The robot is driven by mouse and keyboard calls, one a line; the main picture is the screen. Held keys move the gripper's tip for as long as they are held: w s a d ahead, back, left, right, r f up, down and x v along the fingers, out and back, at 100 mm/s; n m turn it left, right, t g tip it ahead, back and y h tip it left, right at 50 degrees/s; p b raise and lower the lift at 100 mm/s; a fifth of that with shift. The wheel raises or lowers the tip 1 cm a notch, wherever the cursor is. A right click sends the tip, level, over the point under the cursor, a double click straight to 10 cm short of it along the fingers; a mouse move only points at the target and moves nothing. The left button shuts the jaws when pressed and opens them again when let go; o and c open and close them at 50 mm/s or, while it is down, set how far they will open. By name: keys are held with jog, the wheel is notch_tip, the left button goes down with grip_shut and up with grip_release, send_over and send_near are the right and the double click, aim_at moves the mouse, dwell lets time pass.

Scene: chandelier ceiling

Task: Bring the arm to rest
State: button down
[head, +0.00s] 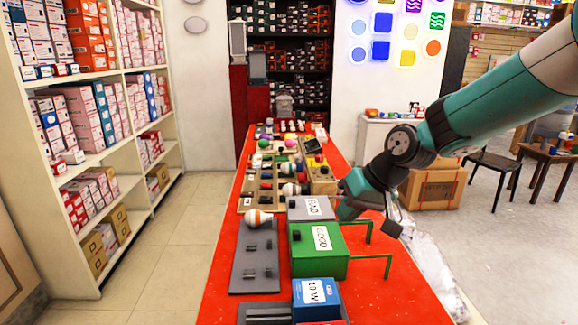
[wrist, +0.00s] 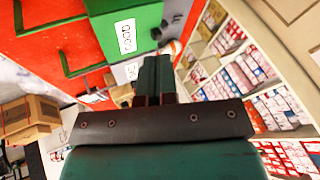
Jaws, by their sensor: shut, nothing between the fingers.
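My gripper (wrist: 155,62) shows in the wrist view with its two dark teal fingers together and nothing between them. In the head view my teal arm reaches in from the upper right and bends down over the right side of the red table (head: 375,295). Its lower end is close to the grey box labelled BAD (head: 310,208) and the green box labelled GOOD (head: 320,265); I cannot make out the fingers there. In the wrist view the green box (wrist: 85,30) lies beyond the fingers, to the upper left.
A white bulb with orange stripes (head: 259,217) stands on a grey board (head: 247,278). A blue box (head: 316,300) is at the near end. Several small items fill the table's far part. Stocked shelves (head: 110,180) stand left, a cardboard box (head: 435,188) and chair (head: 493,165) right.

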jog(key=s+r+n+g, duration=0.1)
jog(key=s+r+n, duration=0.1)
jog(key=s, duration=1.2)
jog(key=s+r+n+g+h, duration=0.1)
jog(key=s+r+n+g, duration=0.1)
jog(key=s, duration=1.2)
jog(key=shift+s+d+r, duration=0.35)
jog(key=shift+r, duration=0.1)
